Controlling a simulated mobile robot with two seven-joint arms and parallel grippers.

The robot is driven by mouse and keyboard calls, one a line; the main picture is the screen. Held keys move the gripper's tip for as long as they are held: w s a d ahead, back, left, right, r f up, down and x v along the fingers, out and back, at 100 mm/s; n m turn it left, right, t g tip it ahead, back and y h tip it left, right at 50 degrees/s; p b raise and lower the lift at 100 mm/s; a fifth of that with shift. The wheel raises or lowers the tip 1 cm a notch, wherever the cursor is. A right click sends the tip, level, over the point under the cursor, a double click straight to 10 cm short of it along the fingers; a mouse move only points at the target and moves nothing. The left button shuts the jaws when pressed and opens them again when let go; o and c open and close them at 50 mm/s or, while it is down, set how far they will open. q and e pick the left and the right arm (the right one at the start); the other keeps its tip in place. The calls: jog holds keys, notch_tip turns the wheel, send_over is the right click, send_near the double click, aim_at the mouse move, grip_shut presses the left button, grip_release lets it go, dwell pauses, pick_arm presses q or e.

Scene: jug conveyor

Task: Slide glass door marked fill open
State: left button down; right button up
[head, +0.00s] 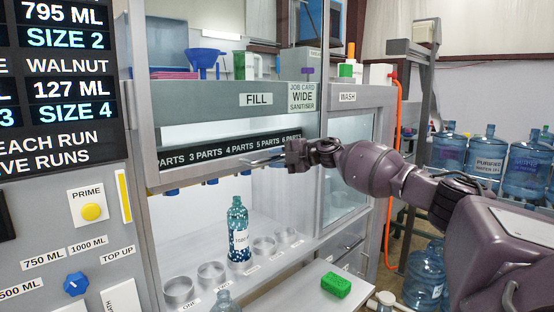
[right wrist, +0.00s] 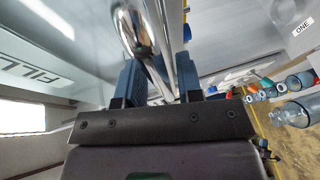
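The fill door (head: 215,132) is a framed glass pane marked FILL (head: 256,99), at the upper middle of the head view. A thin metal handle (head: 262,161) runs along its lower part. My right gripper (head: 290,157) is at the right end of this handle. In the right wrist view, the chrome handle (right wrist: 132,32) passes between the two blue fingers of my right gripper (right wrist: 162,72), which stand apart on either side. Whether they press on it I cannot tell. The FILL lettering (right wrist: 30,72) shows at left there. My left gripper is not in view.
Below the door, a teal bottle (head: 239,230) and several round metal holders (head: 211,273) stand on the shelf. The WASH door (head: 350,150) adjoins at right. A green sponge (head: 336,285) lies on the front ledge. Large water jugs (head: 487,155) stand far right.

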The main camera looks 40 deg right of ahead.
jog(key=shift+o, duration=0.4)
jog(key=shift+s+d+f, duration=0.1)
jog(key=shift+s, duration=0.1)
jog(key=b+v, duration=0.2)
jog(key=v, duration=0.8)
jog(key=shift+s, duration=0.15)
